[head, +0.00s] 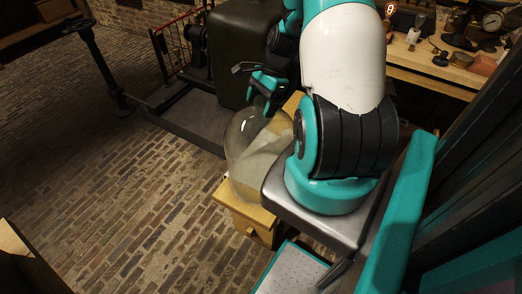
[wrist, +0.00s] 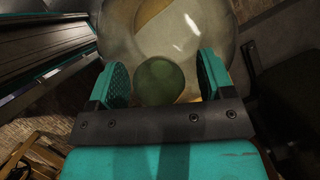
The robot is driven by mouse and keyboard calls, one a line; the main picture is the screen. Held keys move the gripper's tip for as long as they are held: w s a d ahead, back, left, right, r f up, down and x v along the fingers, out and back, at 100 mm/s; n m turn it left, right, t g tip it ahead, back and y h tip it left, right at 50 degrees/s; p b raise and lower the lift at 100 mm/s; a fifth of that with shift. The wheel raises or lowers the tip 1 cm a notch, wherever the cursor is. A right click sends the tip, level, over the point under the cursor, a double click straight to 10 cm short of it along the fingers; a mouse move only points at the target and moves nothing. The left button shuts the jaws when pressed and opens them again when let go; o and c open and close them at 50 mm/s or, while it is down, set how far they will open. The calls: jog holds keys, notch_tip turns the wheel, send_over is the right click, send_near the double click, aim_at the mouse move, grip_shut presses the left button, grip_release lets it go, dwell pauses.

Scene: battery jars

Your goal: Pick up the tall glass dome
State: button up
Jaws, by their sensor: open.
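The tall glass dome (head: 245,148) is clear and stands upright on a small wooden stand (head: 262,222), left of my arm's base in the head view. In the wrist view the dome (wrist: 222,22) fills the top middle. A dark green round shape (wrist: 160,84), which looks like the dome's knob, shows between my fingers. My gripper (head: 258,92) is just above the dome's top. In the wrist view my gripper (wrist: 164,80) is open, with one finger on each side of the round shape and gaps visible. I cannot tell whether the fingertips are level with it.
A large dark green case (head: 228,50) stands on a low cart (head: 190,118) behind the dome. A wooden workbench (head: 440,70) with lamps and instruments is at the upper right. The brick floor (head: 130,190) left of the stand is clear.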

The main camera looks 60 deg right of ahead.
jog(key=shift+c, duration=0.4)
grip_shut()
jog(key=shift+r, duration=0.15)
